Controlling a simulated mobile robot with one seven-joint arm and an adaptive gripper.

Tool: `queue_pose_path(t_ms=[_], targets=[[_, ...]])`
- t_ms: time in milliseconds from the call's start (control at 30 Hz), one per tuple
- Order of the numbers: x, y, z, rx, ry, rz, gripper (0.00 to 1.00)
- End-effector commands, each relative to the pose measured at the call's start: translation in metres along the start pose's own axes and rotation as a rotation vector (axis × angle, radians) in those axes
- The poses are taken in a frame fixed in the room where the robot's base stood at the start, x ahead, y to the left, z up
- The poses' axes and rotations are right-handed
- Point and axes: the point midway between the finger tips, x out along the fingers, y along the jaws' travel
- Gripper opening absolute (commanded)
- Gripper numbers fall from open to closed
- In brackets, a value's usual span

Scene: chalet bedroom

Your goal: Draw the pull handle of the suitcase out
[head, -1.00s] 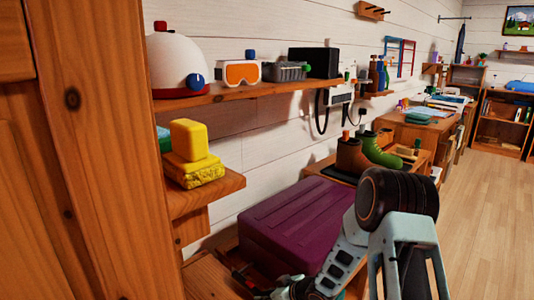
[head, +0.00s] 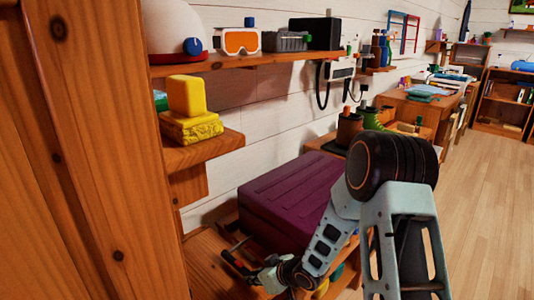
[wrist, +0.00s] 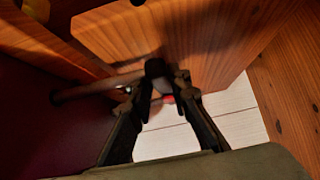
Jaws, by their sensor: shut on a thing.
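The purple suitcase (head: 290,200) lies flat on a wooden bench in the head view, lower middle. It also shows as a dark purple face at the left of the wrist view (wrist: 40,130). A rod of its pull handle (wrist: 95,88) stands out from that face and runs to my fingertips. My gripper (wrist: 168,85) is shut on the handle, just off the suitcase's end. In the head view my gripper (head: 236,256) is at the suitcase's near left end, low in the picture. The handle's grip is mostly hidden by the fingers.
A wooden shelf (head: 205,152) with a yellow block and sponge juts out at left, above my gripper. A wooden cabinet side (head: 95,150) fills the left. Boots (head: 350,128) stand behind the suitcase. The floor (head: 485,200) at right is clear.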

Motion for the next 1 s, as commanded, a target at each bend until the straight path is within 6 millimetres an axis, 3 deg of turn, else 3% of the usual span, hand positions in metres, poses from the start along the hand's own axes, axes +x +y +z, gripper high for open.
queue_pose_path(t_ms=[1000], targets=[[0.001, -0.063, 0.000, -0.003, 0.002, -0.003, 0.00]])
